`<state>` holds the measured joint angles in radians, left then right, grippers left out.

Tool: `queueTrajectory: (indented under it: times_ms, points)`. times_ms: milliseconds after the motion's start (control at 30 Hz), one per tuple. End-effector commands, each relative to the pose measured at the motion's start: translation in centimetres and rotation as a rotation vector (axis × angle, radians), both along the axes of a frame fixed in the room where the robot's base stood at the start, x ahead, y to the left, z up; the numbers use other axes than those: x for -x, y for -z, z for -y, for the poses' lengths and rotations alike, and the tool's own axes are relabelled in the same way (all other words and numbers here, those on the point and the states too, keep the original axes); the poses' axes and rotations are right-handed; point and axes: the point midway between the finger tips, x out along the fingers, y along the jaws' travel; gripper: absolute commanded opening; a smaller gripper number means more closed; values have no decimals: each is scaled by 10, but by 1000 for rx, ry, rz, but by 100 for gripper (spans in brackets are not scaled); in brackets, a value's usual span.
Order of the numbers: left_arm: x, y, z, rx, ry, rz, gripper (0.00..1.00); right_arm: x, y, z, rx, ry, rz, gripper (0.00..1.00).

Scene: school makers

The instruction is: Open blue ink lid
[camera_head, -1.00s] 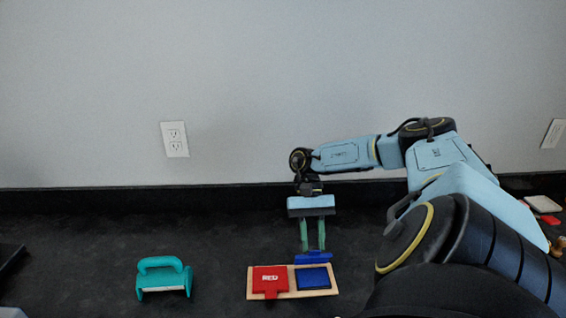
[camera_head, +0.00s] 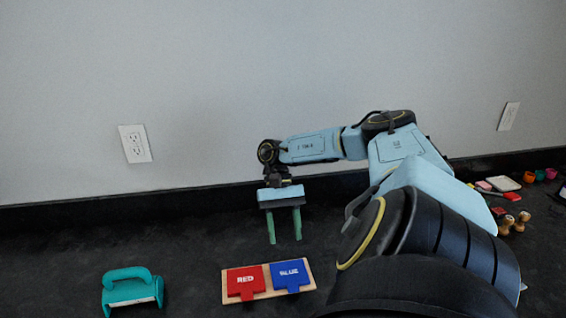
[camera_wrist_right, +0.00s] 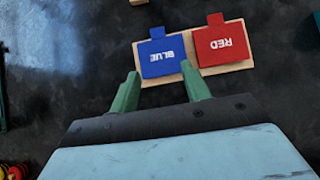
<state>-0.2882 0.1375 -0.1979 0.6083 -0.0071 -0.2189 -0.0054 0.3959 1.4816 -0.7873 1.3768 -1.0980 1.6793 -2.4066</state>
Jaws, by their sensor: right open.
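The blue ink lid (camera_head: 290,276) lies flat on its pad, its BLUE label facing up and its tab toward the front. It shows in the right wrist view (camera_wrist_right: 162,60) as well. The red ink lid (camera_head: 246,282) lies flat beside it, to its left, on the same wooden tray (camera_head: 222,288). My right gripper (camera_head: 285,241) is open and empty, its green fingers pointing down behind the blue lid. In the right wrist view its fingertips (camera_wrist_right: 160,69) are at the lid's near edge; I cannot tell whether they touch. My left gripper is out of view.
A teal handled tool (camera_head: 130,287) stands left of the tray. At the right are stamps (camera_head: 512,222), a pale pad (camera_head: 503,184) and small coloured pots (camera_head: 539,175). The dark tabletop between the teal tool and tray is clear.

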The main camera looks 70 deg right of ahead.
Motion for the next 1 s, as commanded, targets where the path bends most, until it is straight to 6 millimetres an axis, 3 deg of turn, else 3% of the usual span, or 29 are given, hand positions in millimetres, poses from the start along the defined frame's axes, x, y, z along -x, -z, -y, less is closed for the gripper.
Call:
queueTrajectory:
  times_ms: [167, 400, 600, 1000]
  points:
    - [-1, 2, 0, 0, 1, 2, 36, -11, -20, 13, -2, 4, 7, 47]
    - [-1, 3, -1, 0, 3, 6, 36, -32, -62, 41, -4, 5, 11, 47]
    - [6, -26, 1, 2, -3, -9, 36, -39, -83, 52, -2, 4, 6, 47]
    - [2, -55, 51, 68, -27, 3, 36, -48, -100, 67, 0, 3, 2, 47]
